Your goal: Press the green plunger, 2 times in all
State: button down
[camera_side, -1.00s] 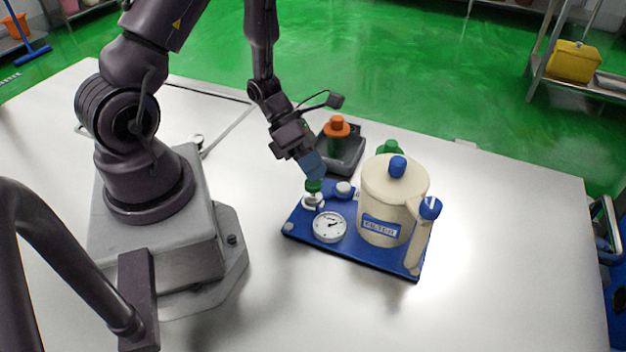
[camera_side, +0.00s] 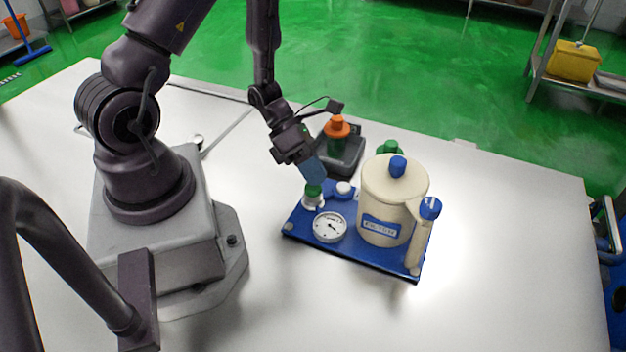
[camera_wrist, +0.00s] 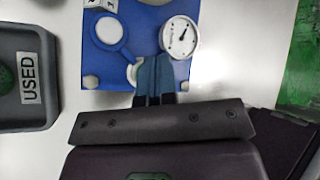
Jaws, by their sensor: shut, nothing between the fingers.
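The green plunger (camera_side: 313,191) stands in a white collar (camera_side: 313,204) at the left end of the blue base plate (camera_side: 375,261). My gripper (camera_side: 315,180) points down at it, and its shut blue fingertips meet the top of the green cap in the side view. The cap sits low, close against the collar. In the wrist view my gripper (camera_wrist: 153,75) covers the plunger, and only part of the white collar (camera_wrist: 131,74) shows beside the fingers.
A round gauge (camera_side: 330,227) and a cream tank (camera_side: 388,205) with a blue knob share the plate. Behind stands a dark tray (camera_side: 346,158) with an orange-topped green item (camera_side: 337,132); the wrist view shows its "USED" label (camera_wrist: 31,78). The table front is clear.

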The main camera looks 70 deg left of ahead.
jog(key=shift+f, duration=0.3)
jog(key=shift+r, duration=0.15)
dwell(0.3)
jog(key=shift+r, duration=1.35)
jog(key=shift+r, duration=2.5)
jog(key=shift+r, duration=0.1)
notch_tip(320, 180, up, 4)
jog(key=shift+f, duration=0.2)
dwell(0.3)
